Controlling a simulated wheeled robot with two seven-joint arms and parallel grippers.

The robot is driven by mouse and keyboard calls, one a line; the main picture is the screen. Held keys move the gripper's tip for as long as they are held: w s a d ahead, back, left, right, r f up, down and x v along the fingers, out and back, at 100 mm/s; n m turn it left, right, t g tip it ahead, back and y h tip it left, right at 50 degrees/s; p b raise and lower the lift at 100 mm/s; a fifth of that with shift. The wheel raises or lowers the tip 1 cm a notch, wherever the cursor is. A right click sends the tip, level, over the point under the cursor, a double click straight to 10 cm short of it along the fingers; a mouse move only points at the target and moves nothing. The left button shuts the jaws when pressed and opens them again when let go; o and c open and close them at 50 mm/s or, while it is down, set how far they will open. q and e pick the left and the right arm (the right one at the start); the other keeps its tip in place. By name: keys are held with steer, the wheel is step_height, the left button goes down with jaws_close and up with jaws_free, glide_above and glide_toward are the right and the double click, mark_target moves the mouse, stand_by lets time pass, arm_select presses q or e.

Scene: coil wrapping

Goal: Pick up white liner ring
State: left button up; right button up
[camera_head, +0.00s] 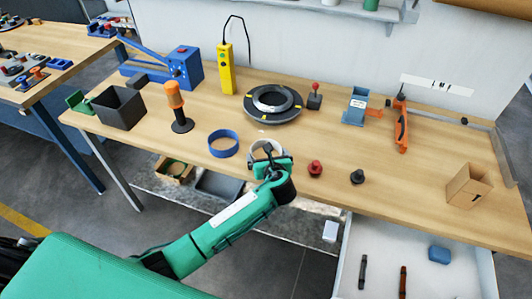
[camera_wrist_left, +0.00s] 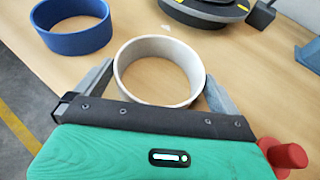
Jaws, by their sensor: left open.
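The white liner ring (camera_wrist_left: 158,46) lies on the wooden table near its front edge; in the head view the white ring (camera_head: 262,142) is partly hidden by my gripper. My left gripper (camera_head: 267,156) is over the ring from the front. In the left wrist view the left gripper (camera_wrist_left: 158,84) is open, with one finger on each side of the ring. I cannot tell whether the fingers touch it. My right gripper is not in view.
A blue ring (camera_head: 223,143) lies left of the white one. A dark coil former (camera_head: 273,104) sits behind. A red knob (camera_head: 315,168) and a black knob (camera_head: 357,177) stand to the right. An open drawer (camera_head: 415,240) is below the table.

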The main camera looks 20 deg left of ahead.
arm_select(q)
steer(key=c, duration=0.6)
steer(key=shift+r, duration=0.15)
steer(key=shift+c, duration=0.2)
